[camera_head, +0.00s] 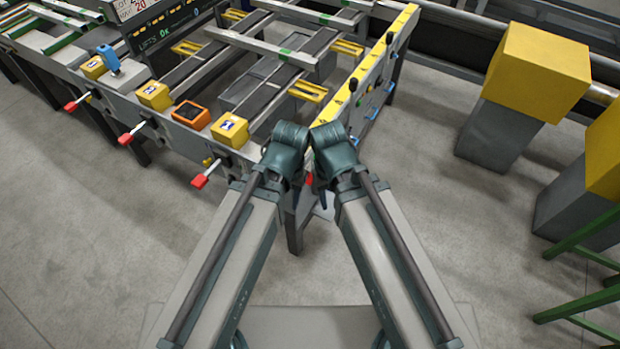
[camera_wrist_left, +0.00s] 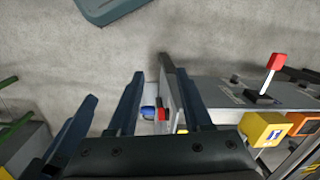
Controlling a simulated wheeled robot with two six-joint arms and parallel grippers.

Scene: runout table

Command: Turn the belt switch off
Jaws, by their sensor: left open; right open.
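The front rail of the runout table (camera_head: 165,140) carries several red-handled levers: one at the left (camera_head: 72,105), one in the middle (camera_head: 125,138) and one nearest me (camera_head: 200,181). No readable mark shows which is the belt switch. A red lever (camera_wrist_left: 277,62) on a black base stands upright in the left wrist view, to the right of my left gripper (camera_wrist_left: 158,90). That gripper is open, with nothing held between its fingers. In the head view my left wrist (camera_head: 286,145) and right wrist (camera_head: 333,145) are close together at the table's near corner and mostly hide their jaws.
Yellow boxes (camera_head: 153,95) and an orange-framed panel (camera_head: 191,114) sit along the rail. A blue handle (camera_head: 108,59) stands at the far left box. A yellow side rail (camera_head: 375,65) carries small knobs. Yellow-topped grey blocks (camera_head: 538,70) stand at the right. The floor at lower left is clear.

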